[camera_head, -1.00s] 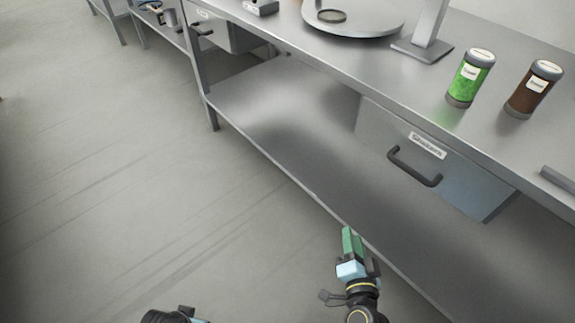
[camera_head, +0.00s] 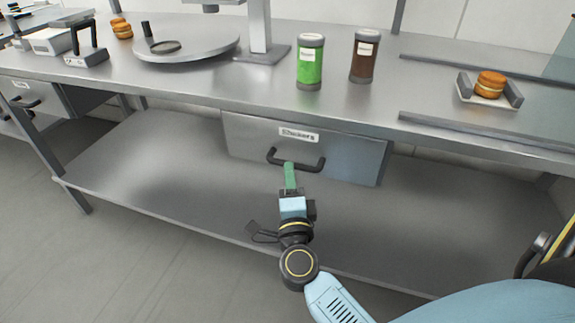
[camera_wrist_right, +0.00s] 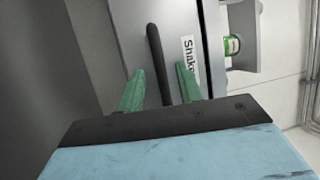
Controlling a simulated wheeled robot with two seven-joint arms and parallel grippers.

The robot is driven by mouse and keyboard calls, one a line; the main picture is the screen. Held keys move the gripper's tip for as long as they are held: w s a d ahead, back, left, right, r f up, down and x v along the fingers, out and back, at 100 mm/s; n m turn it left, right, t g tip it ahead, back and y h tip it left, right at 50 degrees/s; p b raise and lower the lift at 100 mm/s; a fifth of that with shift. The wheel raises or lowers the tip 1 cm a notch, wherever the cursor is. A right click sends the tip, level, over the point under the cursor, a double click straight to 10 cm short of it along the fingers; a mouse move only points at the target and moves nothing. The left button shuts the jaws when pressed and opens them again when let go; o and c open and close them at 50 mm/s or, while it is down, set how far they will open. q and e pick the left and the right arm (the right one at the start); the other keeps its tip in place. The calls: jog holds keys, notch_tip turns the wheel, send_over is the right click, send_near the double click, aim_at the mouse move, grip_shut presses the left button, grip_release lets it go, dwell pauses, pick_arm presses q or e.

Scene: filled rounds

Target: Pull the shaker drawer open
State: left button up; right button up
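The shaker drawer (camera_head: 345,154) is a grey metal box under the counter, labelled "Shakers", and looks closed. Its dark bar handle (camera_head: 312,167) runs across the front. My right gripper (camera_head: 290,170), with green fingers, is at the handle in the head view. In the right wrist view its two fingers are apart, and the handle (camera_wrist_right: 155,50) shows between them. The gripper is open, with no clear contact on the handle. The drawer label (camera_wrist_right: 188,60) also shows there. The drawer's inside is hidden. My left gripper is not in view.
A green shaker (camera_head: 310,64) and a brown shaker (camera_head: 364,58) stand on the counter above. A filled round (camera_head: 490,84) sits in a small holder at the right. A lower shelf (camera_head: 170,185) runs beneath the drawer. Another drawer (camera_head: 50,98) is at the left.

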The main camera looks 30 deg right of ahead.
jog(key=shift+x, duration=2.35)
grip_shut()
